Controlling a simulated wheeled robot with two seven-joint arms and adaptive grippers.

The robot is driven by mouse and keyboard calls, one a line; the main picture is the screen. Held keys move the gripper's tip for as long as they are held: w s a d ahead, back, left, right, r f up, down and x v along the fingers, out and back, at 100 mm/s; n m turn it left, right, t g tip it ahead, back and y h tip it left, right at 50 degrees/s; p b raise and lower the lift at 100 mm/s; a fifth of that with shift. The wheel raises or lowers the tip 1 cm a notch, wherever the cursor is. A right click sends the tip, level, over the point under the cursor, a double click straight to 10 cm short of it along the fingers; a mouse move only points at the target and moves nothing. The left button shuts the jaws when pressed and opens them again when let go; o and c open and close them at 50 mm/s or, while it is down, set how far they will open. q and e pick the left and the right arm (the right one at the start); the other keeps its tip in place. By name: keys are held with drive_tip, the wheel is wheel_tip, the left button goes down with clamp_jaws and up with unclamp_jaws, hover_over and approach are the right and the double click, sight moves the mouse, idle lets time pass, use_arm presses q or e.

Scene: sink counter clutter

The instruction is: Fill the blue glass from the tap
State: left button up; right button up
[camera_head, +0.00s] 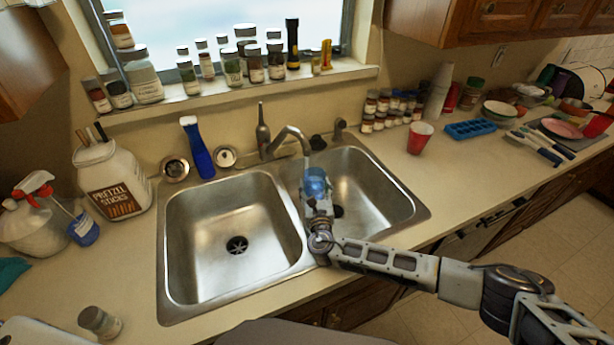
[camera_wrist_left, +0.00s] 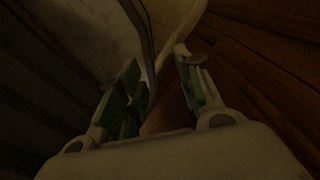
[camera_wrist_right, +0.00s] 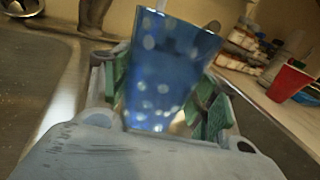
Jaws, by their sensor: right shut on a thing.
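The blue glass (camera_head: 316,182) has pale spots and is in my right gripper (camera_head: 318,199), at the divider between the two sink basins. In the right wrist view the glass (camera_wrist_right: 168,75) stands roughly upright between the green finger pads, which are shut on it. The tap (camera_head: 290,138) curves over from behind, and its spout end is just above the glass. A thin pale strip shows over the rim in the right wrist view; I cannot tell whether it is water. The glass's inside is hidden. My left gripper (camera_wrist_left: 155,95) shows only in its dark wrist view, its fingers apart and empty.
The left basin (camera_head: 225,215) is empty; my right arm crosses the front of the right basin (camera_head: 375,200). A red cup (camera_head: 419,138) and blue tray (camera_head: 470,129) stand on the right counter.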

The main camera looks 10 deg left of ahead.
sight(319, 185)
drive_tip(key=shift+s+d+r+p, duration=0.2)
drive_tip(key=shift+s+r+p, duration=0.15)
drive_tip(key=shift+r+p, duration=0.4)
drive_tip(key=shift+s+d+r+p, duration=0.25)
drive_tip(key=shift+s+r+p, duration=0.1)
drive_tip(key=shift+r+p, duration=0.35)
drive_tip(key=shift+s+d+r+p, duration=0.2)
drive_tip(key=shift+s+r+p, duration=0.15)
drive_tip(key=shift+r+p, duration=0.4)
drive_tip(key=shift+f, duration=0.1)
